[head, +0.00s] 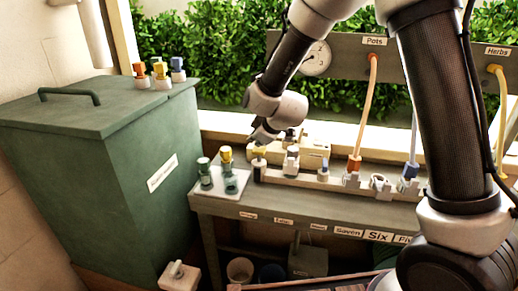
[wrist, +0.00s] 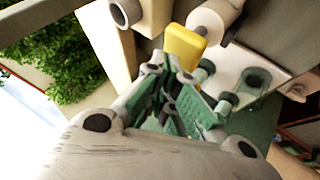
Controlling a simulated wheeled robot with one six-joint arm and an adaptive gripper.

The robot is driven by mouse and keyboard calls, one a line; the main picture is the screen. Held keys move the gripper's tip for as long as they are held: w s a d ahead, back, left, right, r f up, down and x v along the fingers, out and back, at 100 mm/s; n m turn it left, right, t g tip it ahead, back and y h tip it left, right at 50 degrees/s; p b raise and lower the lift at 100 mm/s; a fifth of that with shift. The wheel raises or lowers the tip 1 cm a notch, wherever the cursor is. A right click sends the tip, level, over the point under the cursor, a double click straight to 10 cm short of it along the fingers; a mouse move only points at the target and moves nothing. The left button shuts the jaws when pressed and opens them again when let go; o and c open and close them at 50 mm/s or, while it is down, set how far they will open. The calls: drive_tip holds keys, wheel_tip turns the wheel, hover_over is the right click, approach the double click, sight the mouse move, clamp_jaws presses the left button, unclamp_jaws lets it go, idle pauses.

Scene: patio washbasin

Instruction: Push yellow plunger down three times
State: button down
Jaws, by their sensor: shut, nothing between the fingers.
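A yellow plunger (head: 258,151) tops a dark upright body at the left end of the pale rail on the bench. In the wrist view a yellow block (wrist: 185,46), which appears to be this plunger, lies just beyond my fingertips. My gripper (head: 262,136) is shut and empty, pointing down just above the plunger. In the wrist view its closed fingers (wrist: 170,72) lie close to the yellow block. I cannot tell whether they touch it. A second yellow top (head: 225,153) sits on a green-based bottle on the white tray, left of my gripper.
The white tray (head: 232,182) holds green-and-white bottles. To the right along the rail stand a white-and-grey fitting (head: 292,160) and hose connectors with an orange hose (head: 373,105). A green bin (head: 100,170) with small capped items on its lid stands left.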

drive_tip(key=shift+f, duration=1.15)
idle(0.6)
drive_tip(key=shift+r, duration=1.2)
idle(0.9)
drive_tip(key=shift+a, duration=0.1)
idle(0.4)
